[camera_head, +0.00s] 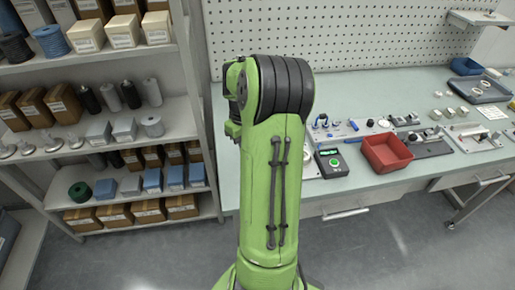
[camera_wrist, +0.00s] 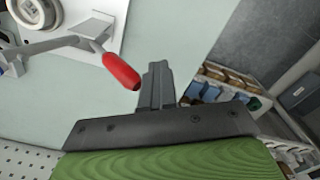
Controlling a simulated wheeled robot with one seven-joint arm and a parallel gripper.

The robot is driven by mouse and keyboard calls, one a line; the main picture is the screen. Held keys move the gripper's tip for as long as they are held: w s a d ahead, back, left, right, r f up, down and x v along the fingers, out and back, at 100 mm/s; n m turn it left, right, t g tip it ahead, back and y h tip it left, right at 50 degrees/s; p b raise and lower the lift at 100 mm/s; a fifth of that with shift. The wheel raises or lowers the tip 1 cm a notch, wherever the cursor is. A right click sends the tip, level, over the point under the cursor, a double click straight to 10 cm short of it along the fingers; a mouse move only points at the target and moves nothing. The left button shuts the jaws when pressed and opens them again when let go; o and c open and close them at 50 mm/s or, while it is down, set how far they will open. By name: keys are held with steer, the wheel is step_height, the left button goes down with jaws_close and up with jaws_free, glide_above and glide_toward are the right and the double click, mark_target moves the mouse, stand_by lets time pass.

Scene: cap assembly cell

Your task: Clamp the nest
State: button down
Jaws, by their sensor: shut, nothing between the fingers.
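In the wrist view, a clamp lever with a red handle (camera_wrist: 121,70) reaches over a white base plate (camera_wrist: 68,14) at the upper left. My gripper (camera_wrist: 158,75) is shut and empty. In this view its fingertips are just right of the red handle's tip; I cannot tell whether they touch. In the head view my green arm hides the gripper and the clamp. I cannot make out the nest for sure.
The pale green workbench (camera_head: 357,92) carries a red bin (camera_head: 386,153), a black box with a green button (camera_head: 331,163), small fixtures and a blue-grey tray (camera_head: 478,88). Shelves (camera_head: 95,116) of boxes and spools stand left. The pegboard (camera_head: 350,35) closes the back.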

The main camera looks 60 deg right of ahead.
steer(key=shift+s+d+r+p, duration=0.3)
steer(key=shift+s+d+p, duration=0.15)
steer(key=shift+s+d, duration=0.4)
steer(key=shift+r, duration=0.1)
steer(key=shift+s+d+r+p, duration=0.4)
steer(key=shift+s+p, duration=0.05)
steer(key=shift+p, duration=0.15)
steer(key=shift+w+a, duration=0.1)
steer(key=shift+a, duration=0.05)
step_height(320, 180, up, 7)
steer(key=w+a+p, duration=0.1)
steer(key=p, duration=0.5)
steer(key=shift+w, duration=0.15)
